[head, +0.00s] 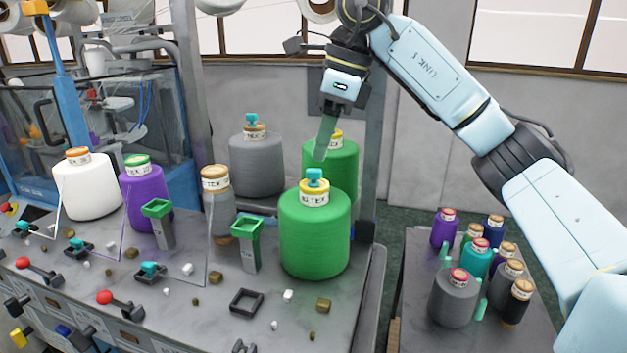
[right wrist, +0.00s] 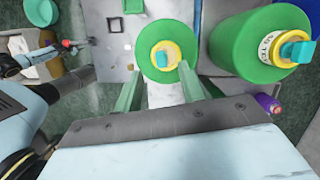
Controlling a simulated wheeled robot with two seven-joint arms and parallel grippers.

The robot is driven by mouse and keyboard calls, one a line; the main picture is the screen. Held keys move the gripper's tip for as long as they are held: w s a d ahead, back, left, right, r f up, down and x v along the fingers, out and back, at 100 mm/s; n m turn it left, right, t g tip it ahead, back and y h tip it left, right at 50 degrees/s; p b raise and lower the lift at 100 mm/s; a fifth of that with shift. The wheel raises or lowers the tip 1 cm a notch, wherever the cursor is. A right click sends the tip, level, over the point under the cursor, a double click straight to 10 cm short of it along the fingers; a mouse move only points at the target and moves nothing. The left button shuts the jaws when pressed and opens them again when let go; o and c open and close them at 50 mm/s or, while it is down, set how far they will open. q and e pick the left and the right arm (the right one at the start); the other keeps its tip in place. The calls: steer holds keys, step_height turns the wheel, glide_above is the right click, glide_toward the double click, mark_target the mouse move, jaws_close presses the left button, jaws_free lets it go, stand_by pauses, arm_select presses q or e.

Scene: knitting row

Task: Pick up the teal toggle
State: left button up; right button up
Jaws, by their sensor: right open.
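A teal toggle (head: 314,174) sits in the yellow ring on top of the front green yarn cone (head: 314,235). Another teal toggle (head: 252,120) tops the grey cone (head: 256,165) at the back. A second green cone (head: 340,165) stands behind the front one. My right gripper (head: 322,155) points down above the front cone, apart from its toggle. In the right wrist view its fingers (right wrist: 159,75) are open and empty, with a teal toggle (right wrist: 160,59) between them in the picture. A further teal toggle (right wrist: 297,50) lies to the right there. My left gripper is out of view.
White (head: 88,190) and purple (head: 146,200) cones stand left on the grey bench (head: 190,315). Small teal levers (head: 148,269) line the bench's left. A side table (head: 410,285) holds several small spools.

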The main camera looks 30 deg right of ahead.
mark_target(315, 170)
steer(key=p+x, duration=0.1)
steer(key=x, duration=0.4)
steer(key=shift+d+f, duration=0.1)
steer(key=shift+d, duration=0.05)
jaws_close()
